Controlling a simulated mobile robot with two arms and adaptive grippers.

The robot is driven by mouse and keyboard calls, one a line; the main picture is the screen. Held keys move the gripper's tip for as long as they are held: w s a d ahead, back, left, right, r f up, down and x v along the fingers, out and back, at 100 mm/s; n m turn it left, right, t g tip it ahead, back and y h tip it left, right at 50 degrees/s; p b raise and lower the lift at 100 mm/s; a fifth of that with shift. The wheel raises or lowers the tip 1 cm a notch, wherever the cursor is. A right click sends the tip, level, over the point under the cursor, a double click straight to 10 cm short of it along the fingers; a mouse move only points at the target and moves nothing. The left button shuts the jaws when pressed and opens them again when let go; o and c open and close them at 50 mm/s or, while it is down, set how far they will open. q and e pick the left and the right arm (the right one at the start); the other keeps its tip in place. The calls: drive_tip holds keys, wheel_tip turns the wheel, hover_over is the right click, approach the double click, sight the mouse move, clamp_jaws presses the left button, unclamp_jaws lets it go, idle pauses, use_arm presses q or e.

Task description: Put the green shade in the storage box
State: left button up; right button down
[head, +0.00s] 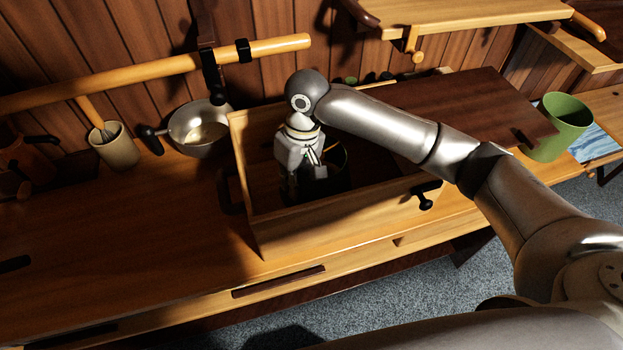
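The wooden storage box (330,236) stands open on the counter, its inside mostly in shadow. My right gripper (306,186) points down inside the box, towards its left side. A dark, round-rimmed thing (340,172), with a hint of green, is in the box just right of the gripper. It may be the green shade, but shadow hides its colour and shape. I cannot tell whether the fingers touch it or whether they are open or shut. A bright green tapered vessel (562,125) stands at the right, outside the box. My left gripper is out of view.
A brown lid-like panel (480,105) covers the box's right side. A metal pan (200,126) and a beige cup with a utensil (115,148) stand to the left by the wall. A wooden shelf (465,12) hangs above.

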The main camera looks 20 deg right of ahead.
sight(312, 183)
drive_tip(key=d+p, duration=0.2)
drive_tip(key=d, duration=0.2)
drive_tip(key=shift+d, duration=0.2)
drive_tip(key=shift+a+f, duration=0.1)
drive_tip(key=shift+f, duration=0.55)
drive_tip(key=shift+a, duration=0.1)
drive_tip(key=shift+f, duration=0.1)
drive_tip(key=c, duration=1.6)
unclamp_jaws()
drive_tip(key=shift+c, duration=0.2)
